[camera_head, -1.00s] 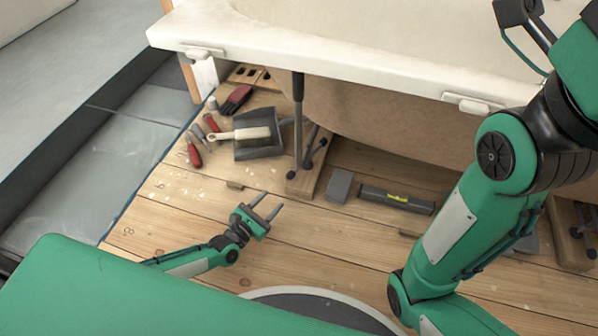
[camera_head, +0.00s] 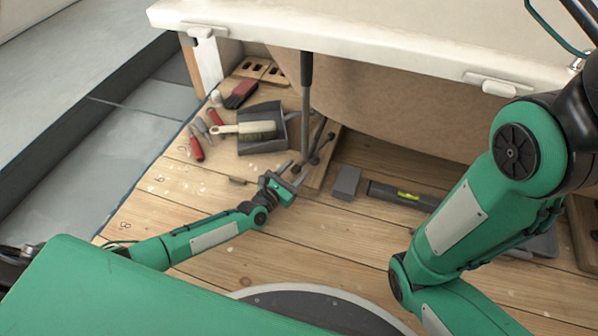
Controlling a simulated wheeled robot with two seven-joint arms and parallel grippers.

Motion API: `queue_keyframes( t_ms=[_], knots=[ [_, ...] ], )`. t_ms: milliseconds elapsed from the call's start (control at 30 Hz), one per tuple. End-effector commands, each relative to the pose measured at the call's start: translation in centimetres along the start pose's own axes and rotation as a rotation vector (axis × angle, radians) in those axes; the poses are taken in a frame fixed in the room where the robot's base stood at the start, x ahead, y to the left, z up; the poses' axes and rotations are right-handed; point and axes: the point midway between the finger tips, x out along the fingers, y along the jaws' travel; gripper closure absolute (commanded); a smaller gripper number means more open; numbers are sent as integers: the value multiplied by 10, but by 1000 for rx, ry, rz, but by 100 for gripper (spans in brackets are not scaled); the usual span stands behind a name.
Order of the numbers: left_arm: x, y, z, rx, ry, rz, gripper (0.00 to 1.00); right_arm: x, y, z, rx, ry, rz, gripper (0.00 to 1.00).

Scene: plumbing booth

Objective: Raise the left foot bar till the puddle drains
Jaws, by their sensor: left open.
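An upright metal bar with a dark grip (camera_head: 306,75) stands at the left foot of the white-rimmed tub (camera_head: 400,55), over a wooden block (camera_head: 326,170). Short dark rods with round ends (camera_head: 322,148) sit at its base. My left gripper (camera_head: 295,171) is low over the floor, just in front of the block and the bar's lower end. Its two fingers are apart with nothing between them, pointing toward the bar's base. I cannot tell whether a fingertip touches the block. My right arm crosses the right side, and its gripper is out of view. No puddle is visible.
A dustpan (camera_head: 264,139) with a pale-handled brush, red-handled tools (camera_head: 197,148) and a red brush (camera_head: 241,94) lie left of the bar. A grey block (camera_head: 346,183) and a spirit level (camera_head: 397,194) lie right. Planks in front are mostly clear.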

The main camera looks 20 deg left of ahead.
Motion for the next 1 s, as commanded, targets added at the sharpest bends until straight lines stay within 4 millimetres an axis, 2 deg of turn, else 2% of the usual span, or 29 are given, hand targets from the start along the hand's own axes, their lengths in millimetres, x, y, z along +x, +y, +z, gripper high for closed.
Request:
queue_keyframes(
  t_ms=[100, 200, 533, 767, 1000],
  knots=[
    [15, 0, -2, 0, -1, 1, 54, -5, -4, -3, 8, 5, -4, 51],
    [21, 0, -1, -1, 0, 1, 54, -3, -6, -3, 12, 6, -10, 51],
    [24, 0, 0, 0, 1, 0, 54, -1, -7, -2, 15, 9, -12, 51],
    [24, 0, 0, 0, 1, 0, 100, -1, -7, -4, 16, 13, -12, 51],
    [22, -6, 2, -3, 1, 3, 100, 3, -6, -4, 15, 14, -7, 51]
  ],
)
